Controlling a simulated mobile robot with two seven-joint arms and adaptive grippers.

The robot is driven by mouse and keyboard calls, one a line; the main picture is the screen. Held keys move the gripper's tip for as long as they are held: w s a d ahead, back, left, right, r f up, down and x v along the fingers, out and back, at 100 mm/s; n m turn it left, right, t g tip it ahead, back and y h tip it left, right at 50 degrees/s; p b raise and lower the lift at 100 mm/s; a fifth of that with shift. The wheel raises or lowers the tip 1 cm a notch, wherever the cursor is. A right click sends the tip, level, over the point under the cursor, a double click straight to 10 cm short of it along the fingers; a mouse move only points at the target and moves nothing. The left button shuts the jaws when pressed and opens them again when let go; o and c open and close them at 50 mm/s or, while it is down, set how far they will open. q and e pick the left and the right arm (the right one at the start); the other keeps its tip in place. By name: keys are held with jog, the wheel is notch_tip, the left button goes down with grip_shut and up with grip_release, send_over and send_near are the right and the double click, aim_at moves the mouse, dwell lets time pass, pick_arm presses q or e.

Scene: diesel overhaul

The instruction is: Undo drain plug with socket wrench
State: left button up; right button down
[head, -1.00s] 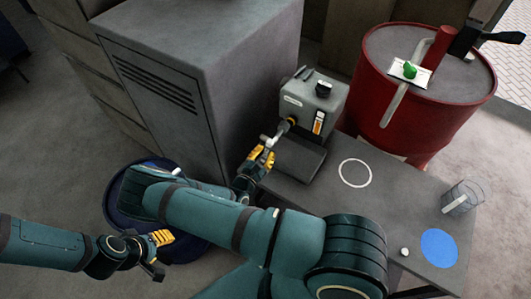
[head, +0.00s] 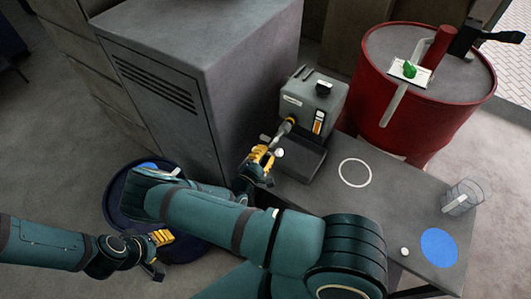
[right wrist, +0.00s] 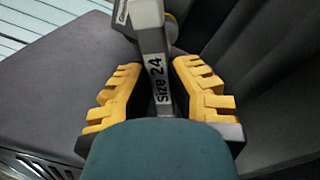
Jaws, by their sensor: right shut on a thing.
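A grey engine-like unit (head: 312,98) stands on the bench beside the cabinet. The socket wrench (head: 285,128) meets its lower front; the plug itself is hidden behind the wrench. My right gripper (head: 260,158) is shut on the wrench, in front of the unit. In the right wrist view, the wrench's grey bar, marked "Size 24" (right wrist: 155,75), lies between the yellow fingers of my right gripper (right wrist: 160,95). My left gripper (head: 160,253) is at the lower left, apart from the unit, with its fingers spread and nothing seen between them.
A tall grey cabinet (head: 205,60) stands left of the unit. A dark blue drum (head: 116,205) is below left, partly behind my arm. A red drum (head: 375,105) stands at the right. The bench (head: 390,190) bears a white ring, a glass jar (head: 458,200) and a blue disc (head: 438,247).

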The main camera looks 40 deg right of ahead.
jog(key=m, duration=0.6)
jog(key=m+g, duration=0.1)
jog(key=m, duration=0.6)
jog(key=shift+g+h, duration=0.3)
jog(key=shift+m, duration=0.3)
